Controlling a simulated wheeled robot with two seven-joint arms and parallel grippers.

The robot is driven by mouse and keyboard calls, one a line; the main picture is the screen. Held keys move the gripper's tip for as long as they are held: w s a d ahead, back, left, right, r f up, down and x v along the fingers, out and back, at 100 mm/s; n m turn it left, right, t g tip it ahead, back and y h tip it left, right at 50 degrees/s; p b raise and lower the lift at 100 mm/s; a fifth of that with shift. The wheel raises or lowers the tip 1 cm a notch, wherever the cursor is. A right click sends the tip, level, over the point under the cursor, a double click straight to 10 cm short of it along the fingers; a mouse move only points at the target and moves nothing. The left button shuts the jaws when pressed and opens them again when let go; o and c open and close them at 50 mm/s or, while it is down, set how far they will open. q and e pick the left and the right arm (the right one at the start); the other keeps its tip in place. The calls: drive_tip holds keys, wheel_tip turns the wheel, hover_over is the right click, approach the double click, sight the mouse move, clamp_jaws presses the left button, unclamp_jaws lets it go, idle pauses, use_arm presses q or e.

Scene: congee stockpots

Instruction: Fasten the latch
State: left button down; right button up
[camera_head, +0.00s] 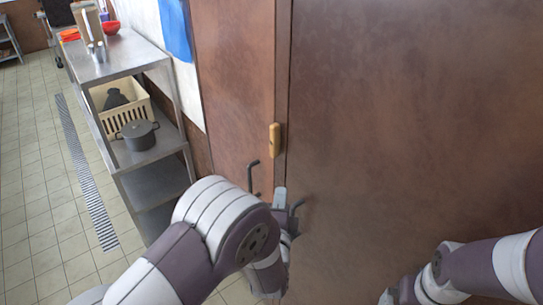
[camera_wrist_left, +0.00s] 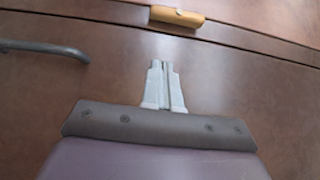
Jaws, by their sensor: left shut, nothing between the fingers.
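The latch (camera_head: 275,138) is a small yellow-tan bar on the brown double doors, upright beside the vertical seam between them. It also shows at the top of the left wrist view (camera_wrist_left: 177,16). My left gripper (camera_head: 280,196) is below the latch and apart from it. In the left wrist view its two fingers (camera_wrist_left: 164,66) are together with nothing between them, pointing towards the latch. In the head view my forearm partly hides this gripper. My right arm enters at the lower right; its gripper's fingers are not visible.
A dark bar handle (camera_head: 251,176) stands out from the left door (camera_head: 232,80), left of my left gripper. The right door (camera_head: 410,110) is broad and bare. A steel shelf (camera_head: 150,160) with a crate (camera_head: 124,117) and grey pot (camera_head: 138,135) stands left.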

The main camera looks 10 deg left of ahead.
use_arm(q)
drive_tip(key=s, duration=0.1)
drive_tip(key=p, duration=0.4)
approach(277, 152)
drive_tip(key=w+d, duration=0.2)
drive_tip(key=d, duration=0.1)
drive_tip(key=w+a+p, duration=0.2)
drive_tip(key=w+a, duration=0.1)
drive_tip(key=shift+w, duration=0.2)
drive_tip(key=shift+w+a+p, duration=0.15)
drive_tip(key=shift+a+p, duration=0.2)
drive_tip(key=shift+p, duration=0.1)
use_arm(e)
wheel_tip(277, 152, up, 7)
drive_tip(key=shift+w+f, duration=0.1)
drive_tip(key=shift+f, duration=0.1)
